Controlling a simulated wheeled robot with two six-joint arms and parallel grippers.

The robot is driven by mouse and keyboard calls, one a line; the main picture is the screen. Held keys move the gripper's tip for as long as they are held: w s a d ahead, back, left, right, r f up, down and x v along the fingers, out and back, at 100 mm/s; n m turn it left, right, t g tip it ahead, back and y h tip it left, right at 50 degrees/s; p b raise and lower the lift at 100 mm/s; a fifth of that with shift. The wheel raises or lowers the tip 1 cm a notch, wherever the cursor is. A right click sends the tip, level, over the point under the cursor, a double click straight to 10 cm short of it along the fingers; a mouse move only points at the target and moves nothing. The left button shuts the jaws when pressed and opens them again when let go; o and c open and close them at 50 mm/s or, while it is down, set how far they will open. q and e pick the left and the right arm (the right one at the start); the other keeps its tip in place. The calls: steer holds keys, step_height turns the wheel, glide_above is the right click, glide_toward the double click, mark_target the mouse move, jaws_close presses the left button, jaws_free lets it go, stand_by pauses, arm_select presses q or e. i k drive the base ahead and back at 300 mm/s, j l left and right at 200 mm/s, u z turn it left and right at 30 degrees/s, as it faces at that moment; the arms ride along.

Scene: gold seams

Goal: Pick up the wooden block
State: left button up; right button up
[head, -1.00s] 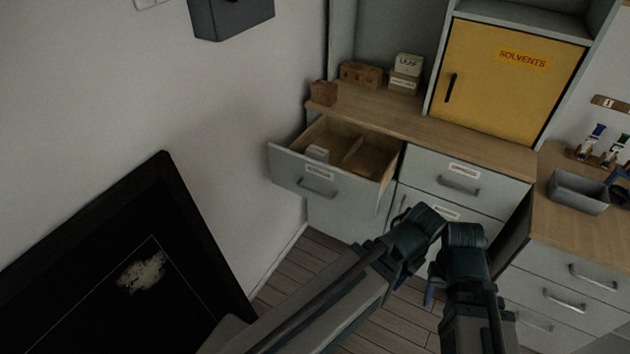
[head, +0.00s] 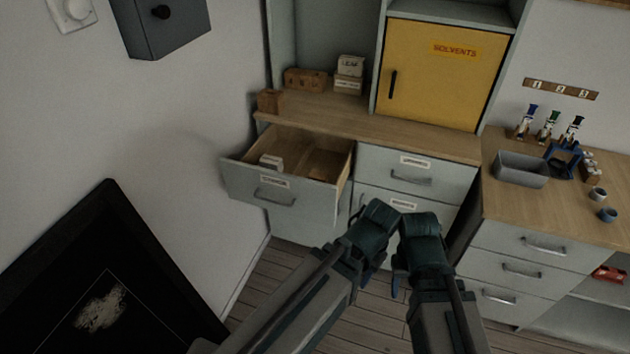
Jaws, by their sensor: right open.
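A small brown wooden block (head: 270,101) sits on the left end of the wooden counter (head: 400,127), above the pulled-out drawer. My right gripper (head: 398,282) is low in the middle of the view, partly hidden by its own arm, open and far from the block. My left arm reaches in beside it from the lower left. Its gripper (head: 366,276) is mostly hidden behind the arm, and its jaws cannot be made out. Neither gripper touches the block.
The open drawer (head: 258,190) juts out below the block, with a small pale box (head: 271,161) inside. A brown box (head: 305,79) and stacked pale boxes (head: 348,75) stand behind on the counter. A yellow solvents cabinet (head: 440,75) is to the right. A dark framed panel (head: 110,200) leans at left.

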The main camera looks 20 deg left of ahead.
mark_target(322, 177)
steer(key=u, duration=2.15)
steer(key=z, duration=1.5)
steer(key=l+u, duration=0.15)
steer(key=u, duration=0.2)
steer(key=i+l+u, duration=0.1)
steer(key=u, duration=0.3)
steer(key=l+u, duration=0.2)
steer(key=u, duration=0.15)
steer(key=l+u, duration=0.3)
steer(key=l, duration=0.5)
steer(key=k+l+u, duration=0.1)
steer(key=l+u, duration=0.15)
steer(key=l, duration=0.55)
